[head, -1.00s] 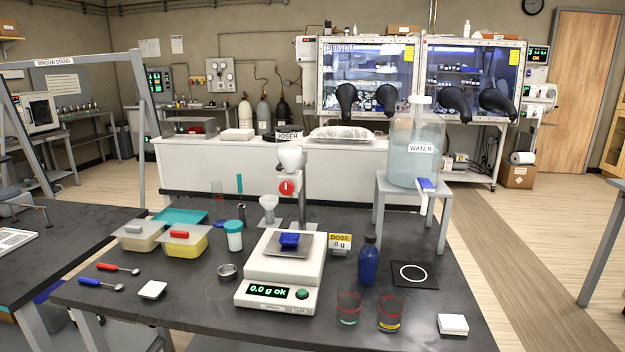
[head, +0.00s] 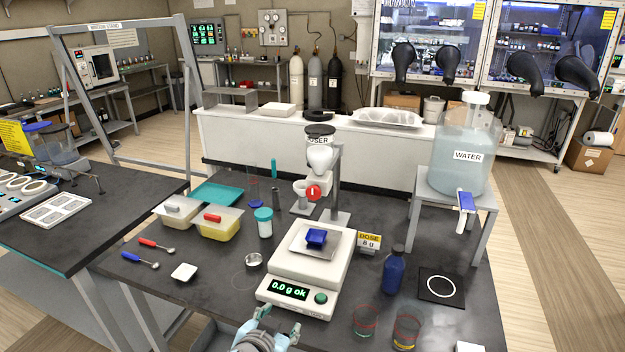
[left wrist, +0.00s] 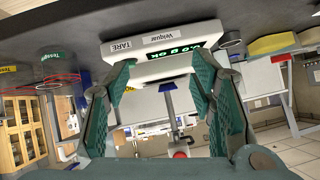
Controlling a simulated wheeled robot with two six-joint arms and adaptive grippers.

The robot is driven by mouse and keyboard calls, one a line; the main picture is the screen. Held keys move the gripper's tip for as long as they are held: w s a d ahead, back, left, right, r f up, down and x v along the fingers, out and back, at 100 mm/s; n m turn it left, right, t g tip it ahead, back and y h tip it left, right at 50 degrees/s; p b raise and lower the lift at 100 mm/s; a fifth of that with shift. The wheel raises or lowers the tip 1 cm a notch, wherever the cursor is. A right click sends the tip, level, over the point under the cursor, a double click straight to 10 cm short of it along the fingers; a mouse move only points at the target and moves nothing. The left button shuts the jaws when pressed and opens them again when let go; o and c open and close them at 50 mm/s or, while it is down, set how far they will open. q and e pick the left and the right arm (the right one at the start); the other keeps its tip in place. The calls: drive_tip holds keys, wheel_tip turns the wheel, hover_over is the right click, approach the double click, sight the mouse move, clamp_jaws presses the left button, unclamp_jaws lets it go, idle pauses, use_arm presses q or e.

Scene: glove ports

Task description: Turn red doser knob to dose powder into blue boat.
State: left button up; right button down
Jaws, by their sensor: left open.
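The doser (head: 320,158) stands behind the balance, with its red knob (head: 313,192) facing me and a white funnel shape above it. The blue boat (head: 316,238) rests on the pan of the white balance (head: 310,270), whose display reads 0.0 g ok. A yellow sign (head: 369,241) beside it reads DOSE 8 g. My left gripper (head: 273,318) is at the table's front edge, in front of the balance and apart from it. In the left wrist view its fingers (left wrist: 165,85) are spread and empty, with the balance (left wrist: 170,62) beyond them. My right gripper is not seen.
A blue bottle (head: 393,272) and two glass cups (head: 365,320) stand right of the balance. Tubs (head: 218,224), a white jar (head: 264,224) and spoons (head: 142,260) lie left. The water tank (head: 466,145) is on a stand at the right.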

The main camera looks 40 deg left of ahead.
sight(312, 193)
use_arm(q)
drive_tip(key=w+a+r+n+t, duration=0.1)
drive_tip(key=w+r+t, duration=0.15)
drive_tip(key=r, duration=0.35)
drive_tip(key=w+a+r+t+y+b, duration=0.1)
drive_tip(key=w+r+t, duration=0.15)
drive_tip(key=r, duration=0.35)
drive_tip(key=w+a+r+n+t, duration=0.1)
drive_tip(key=w+r+t, duration=0.15)
drive_tip(key=r, duration=0.25)
drive_tip(key=x, duration=0.7)
drive_tip(key=b+x, duration=0.1)
drive_tip(key=x, duration=0.6)
drive_tip(key=shift+a+r, duration=0.2)
drive_tip(key=shift+r, duration=0.05)
drive_tip(key=shift+w, duration=0.25)
drive_tip(key=shift+a, duration=0.1)
drive_tip(key=c, duration=1.1)
